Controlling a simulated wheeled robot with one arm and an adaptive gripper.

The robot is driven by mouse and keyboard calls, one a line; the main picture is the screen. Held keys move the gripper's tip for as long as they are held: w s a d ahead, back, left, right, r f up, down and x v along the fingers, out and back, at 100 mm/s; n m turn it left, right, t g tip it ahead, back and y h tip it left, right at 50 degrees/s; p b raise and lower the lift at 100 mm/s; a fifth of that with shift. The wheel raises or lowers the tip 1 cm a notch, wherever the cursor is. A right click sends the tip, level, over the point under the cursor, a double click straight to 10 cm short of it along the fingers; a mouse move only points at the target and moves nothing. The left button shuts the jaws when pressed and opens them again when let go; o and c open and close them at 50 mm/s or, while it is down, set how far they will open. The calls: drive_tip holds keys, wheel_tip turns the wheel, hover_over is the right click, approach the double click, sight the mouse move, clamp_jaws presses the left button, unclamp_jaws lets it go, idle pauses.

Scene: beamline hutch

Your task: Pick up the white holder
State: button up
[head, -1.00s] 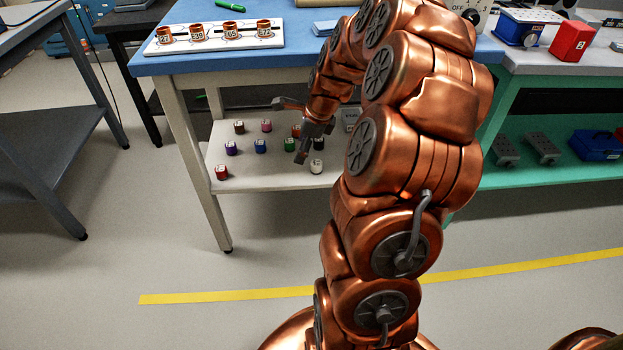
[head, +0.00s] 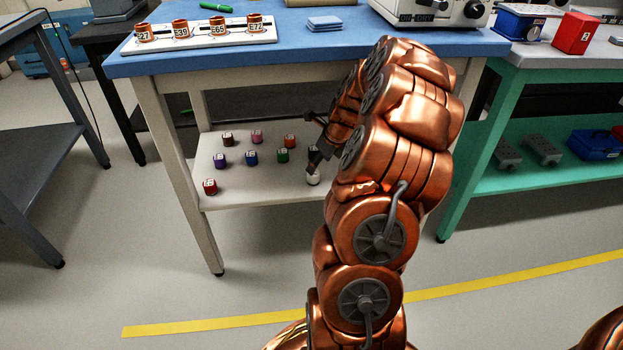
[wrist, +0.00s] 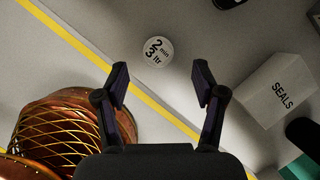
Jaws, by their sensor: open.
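The white holder (head: 313,179) stands on the lower shelf (head: 240,198) of the blue-topped bench, near its front edge, partly hidden by my gripper. In the wrist view its round white top (wrist: 158,50) bears dark lettering and lies ahead of the fingertips, roughly centred between them. My gripper (head: 311,141) is open and empty beside and above it. In the wrist view both fingers of my gripper (wrist: 161,75) are spread apart, and contact with the holder does not show.
Several coloured holders, including a red one (head: 210,186) and a green one (head: 283,155), stand left on the shelf. A SEALS box (wrist: 278,90) is to the right in the wrist view. The blue benchtop (head: 300,45) overhangs the shelf.

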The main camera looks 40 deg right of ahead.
sight(313, 178)
drive_tip(key=shift+b+x, duration=1.5)
drive_tip(key=shift+x, duration=1.6)
drive_tip(key=shift+a, duration=0.1)
drive_tip(key=shift+s, duration=0.1)
drive_tip(key=c, duration=1.3)
drive_tip(key=shift+o, duration=0.2)
drive_tip(key=shift+r, duration=0.15)
